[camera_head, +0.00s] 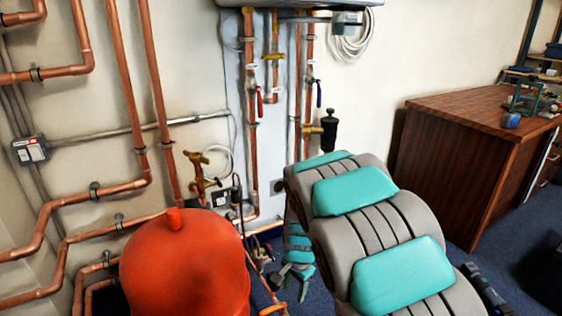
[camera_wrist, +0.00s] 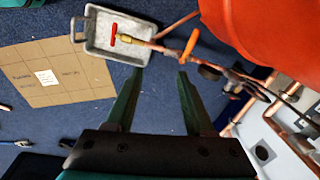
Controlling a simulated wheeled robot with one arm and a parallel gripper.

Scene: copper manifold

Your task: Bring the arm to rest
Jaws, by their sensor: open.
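My gripper (camera_wrist: 160,75) shows in the wrist view with its two dark green fingers spread apart and nothing between them. It points down toward the blue carpet. In the head view my grey and teal arm reaches forward and down at the middle right and hides most of the lower end. A grey tray (camera_wrist: 82,35) lies beyond the fingertips in the wrist view. A red tee-handled brass valve (camera_wrist: 124,40) on a copper pipe shows over the tray. I cannot tell how high the valve is above it.
A large orange-red tank (camera_head: 182,265) stands close left of my arm; it also fills the wrist view's upper right (camera_wrist: 270,30). Copper pipes (camera_head: 160,90) run along the wall. A wooden cabinet (camera_head: 460,165) stands at the right. A cardboard sheet (camera_wrist: 45,75) lies on the carpet.

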